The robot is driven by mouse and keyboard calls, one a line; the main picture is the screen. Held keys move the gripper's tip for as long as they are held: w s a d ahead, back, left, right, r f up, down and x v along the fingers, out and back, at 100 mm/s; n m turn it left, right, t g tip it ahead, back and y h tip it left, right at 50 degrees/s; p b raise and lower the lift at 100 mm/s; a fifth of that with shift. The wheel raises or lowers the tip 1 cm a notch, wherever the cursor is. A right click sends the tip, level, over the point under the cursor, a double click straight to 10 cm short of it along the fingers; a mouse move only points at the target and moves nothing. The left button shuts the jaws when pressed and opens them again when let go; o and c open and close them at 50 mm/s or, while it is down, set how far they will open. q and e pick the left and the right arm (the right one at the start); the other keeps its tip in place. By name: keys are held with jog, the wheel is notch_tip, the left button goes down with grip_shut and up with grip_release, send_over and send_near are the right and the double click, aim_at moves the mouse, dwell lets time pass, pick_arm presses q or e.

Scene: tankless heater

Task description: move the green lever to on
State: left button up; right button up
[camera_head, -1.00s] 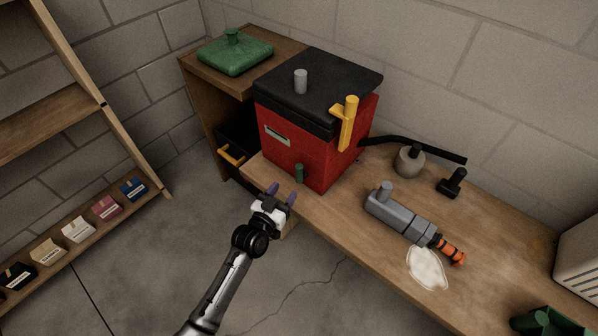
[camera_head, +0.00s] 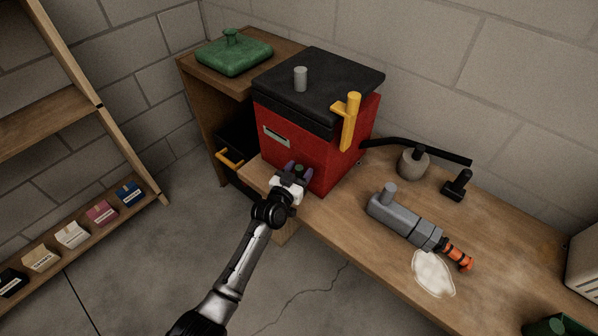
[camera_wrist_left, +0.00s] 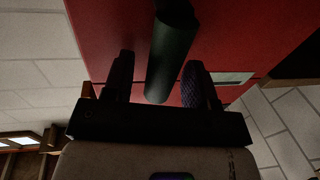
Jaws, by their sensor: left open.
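The red heater box (camera_head: 300,155) with a black lid stands on the wooden bench. The green lever (camera_head: 299,168) is a short dark green handle low on its front face. In the left wrist view the lever (camera_wrist_left: 171,50) sits between the two fingers, and I see a gap on each side of it. Whether a finger touches the lever I cannot tell. My right gripper is not in view.
A yellow handle (camera_head: 348,122) is on the box's right side. A grey tool (camera_head: 405,220) with an orange end and a white patch (camera_head: 433,272) lie to the right on the bench. A green lidded item (camera_head: 234,53) sits at the back left. Open floor is in front.

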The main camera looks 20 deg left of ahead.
pick_arm(q)
jog(key=c, duration=0.5)
grip_shut()
